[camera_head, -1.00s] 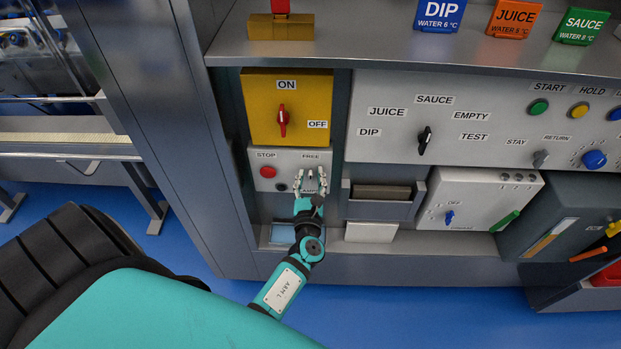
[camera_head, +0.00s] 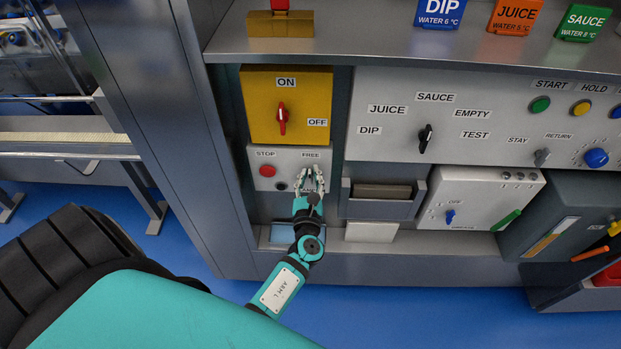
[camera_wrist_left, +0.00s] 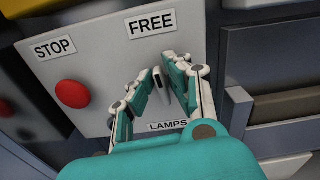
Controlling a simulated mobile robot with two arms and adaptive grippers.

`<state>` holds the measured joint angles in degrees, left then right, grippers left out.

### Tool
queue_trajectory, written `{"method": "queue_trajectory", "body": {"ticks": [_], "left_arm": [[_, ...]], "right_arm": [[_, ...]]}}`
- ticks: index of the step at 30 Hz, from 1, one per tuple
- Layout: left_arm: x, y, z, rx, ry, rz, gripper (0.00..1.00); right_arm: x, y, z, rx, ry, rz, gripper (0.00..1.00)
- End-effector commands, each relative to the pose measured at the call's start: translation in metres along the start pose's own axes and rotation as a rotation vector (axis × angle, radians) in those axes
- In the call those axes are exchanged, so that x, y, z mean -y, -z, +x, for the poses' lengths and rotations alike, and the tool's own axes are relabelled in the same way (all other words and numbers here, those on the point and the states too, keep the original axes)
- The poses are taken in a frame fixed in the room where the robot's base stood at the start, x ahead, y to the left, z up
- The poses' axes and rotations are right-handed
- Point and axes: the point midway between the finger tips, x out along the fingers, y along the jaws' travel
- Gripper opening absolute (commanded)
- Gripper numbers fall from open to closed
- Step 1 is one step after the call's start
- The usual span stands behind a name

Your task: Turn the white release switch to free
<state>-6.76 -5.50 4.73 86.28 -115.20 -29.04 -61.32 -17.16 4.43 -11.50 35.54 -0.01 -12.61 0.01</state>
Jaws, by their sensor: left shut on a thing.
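The white release switch (camera_wrist_left: 157,78) shows in the left wrist view as a small pale lever with a dark side, between the labels FREE and LAMPS on a light grey panel (camera_head: 281,157). My left gripper (camera_head: 312,181) is in front of that panel, below the FREE label. In the left wrist view its two teal-and-white fingers (camera_wrist_left: 161,83) are on either side of the switch, shut on it. The fingers hide the switch in the head view. Which label it points to is hard to tell. My right gripper is out of view.
A red STOP button (camera_head: 267,170) sits left of the fingers, with a small dark knob (camera_head: 281,186) below it. A yellow box (camera_head: 288,107) with a red ON/OFF handle is above. A grey metal tray (camera_head: 382,198) stands close on the right.

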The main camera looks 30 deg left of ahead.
Motion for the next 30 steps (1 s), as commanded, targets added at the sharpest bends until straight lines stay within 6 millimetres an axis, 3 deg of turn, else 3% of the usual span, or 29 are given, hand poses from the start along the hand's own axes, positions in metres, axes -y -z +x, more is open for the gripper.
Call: {"method": "queue_trajectory", "body": {"ticks": [21, 30], "left_arm": [[-0.008, 0.008, 0.0, 0.001, 0.0, -0.636, 0.0], [-0.009, 0.008, -0.001, -0.001, -0.002, -0.842, 0.0]], "right_arm": [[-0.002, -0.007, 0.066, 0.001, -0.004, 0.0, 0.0], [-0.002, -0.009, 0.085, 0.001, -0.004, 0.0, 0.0]]}}
